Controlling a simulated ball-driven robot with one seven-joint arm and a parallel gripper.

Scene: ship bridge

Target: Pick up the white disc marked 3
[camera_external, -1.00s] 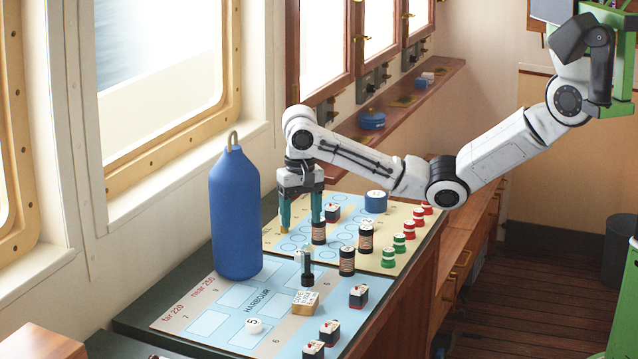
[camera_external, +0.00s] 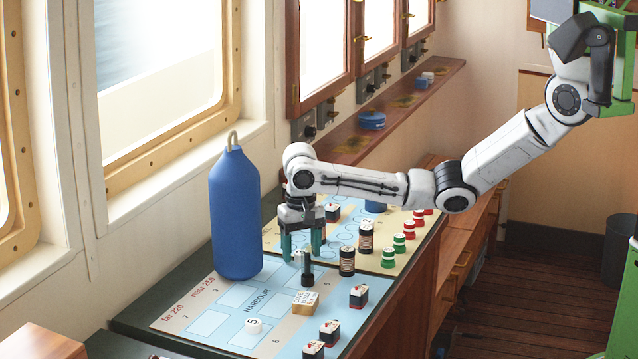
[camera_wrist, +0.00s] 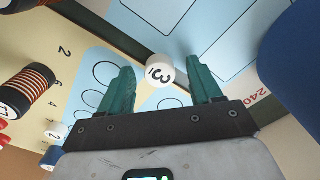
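The white disc marked 3 (camera_wrist: 160,71) shows in the wrist view, close to the dark edge between the two charts. It appears in the gap between the teal fingertips of my gripper (camera_wrist: 162,67), with space on either side. I cannot tell how far below the tips it is. In the external view my gripper (camera_external: 303,252) points down over the far end of the harbour chart, fingers apart and empty. Another white disc, marked 5 (camera_external: 254,325), lies nearer on the harbour chart.
A tall blue bottle (camera_external: 236,213) stands left of my gripper. A dark and silver post (camera_external: 307,270) is close in front of it, with a copper-banded cylinder (camera_external: 347,261) to the right. A tan block (camera_external: 305,302) and dark blocks (camera_external: 358,295) stand nearer.

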